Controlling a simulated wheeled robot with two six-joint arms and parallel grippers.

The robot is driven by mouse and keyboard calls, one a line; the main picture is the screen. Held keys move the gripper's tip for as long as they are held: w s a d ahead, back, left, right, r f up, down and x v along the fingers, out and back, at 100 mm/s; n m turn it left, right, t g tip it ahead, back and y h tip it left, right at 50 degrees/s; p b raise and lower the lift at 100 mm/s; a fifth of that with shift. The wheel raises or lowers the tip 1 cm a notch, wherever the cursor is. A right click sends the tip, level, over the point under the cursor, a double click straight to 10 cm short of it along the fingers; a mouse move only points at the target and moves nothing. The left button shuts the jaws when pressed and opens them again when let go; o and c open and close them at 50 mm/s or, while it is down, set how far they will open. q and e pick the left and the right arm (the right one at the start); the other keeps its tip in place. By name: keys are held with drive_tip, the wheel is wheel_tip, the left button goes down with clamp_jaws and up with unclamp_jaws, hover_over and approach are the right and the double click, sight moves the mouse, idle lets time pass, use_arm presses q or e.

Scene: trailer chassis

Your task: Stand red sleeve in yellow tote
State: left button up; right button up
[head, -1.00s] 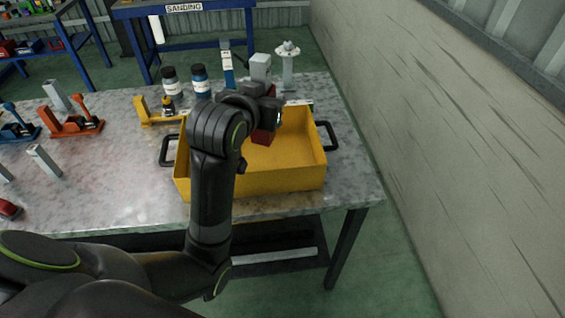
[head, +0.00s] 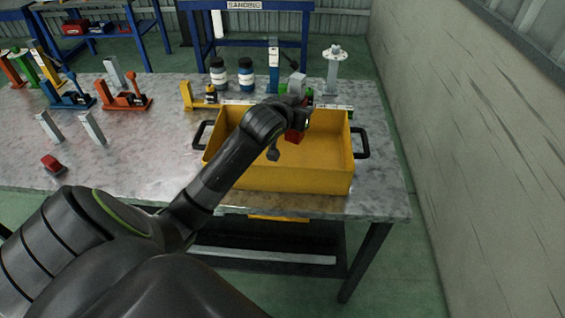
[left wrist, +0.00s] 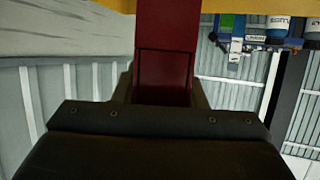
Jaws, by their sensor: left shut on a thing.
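The yellow tote (head: 278,178) stands on the table with its black handles at left and right. My left gripper (head: 303,119) is over the tote's inside, towards its back right. It is shut on the red sleeve (head: 294,137), whose lower part shows below the gripper. In the left wrist view the red sleeve (left wrist: 166,40) runs straight out between the fingers, with a strip of yellow beyond it. My arm hides part of the tote's left side and floor. Whether the sleeve touches the tote floor cannot be told. My right gripper is not in view.
Orange (head: 124,98) and blue clamps, grey bars and a small red part (head: 53,165) lie to the left. A wall (head: 470,150) rises at right.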

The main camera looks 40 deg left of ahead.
use_arm(q)
drive_tip(key=shift+w+a+f, duration=0.1)
drive_tip(key=shift+a+f, duration=0.3)
drive_tip(key=shift+f, duration=0.2)
drive_tip(key=shift+a+f, duration=0.35)
drive_tip(key=shift+f, duration=0.2)
wheel_tip(320, 180, down, 6)
drive_tip(key=shift+r, duration=0.1)
drive_tip(key=shift+f, duration=1.75)
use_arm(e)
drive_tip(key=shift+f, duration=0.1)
use_arm(q)
drive_tip(key=shift+f, duration=0.2)
drive_tip(key=o, duration=1.1)
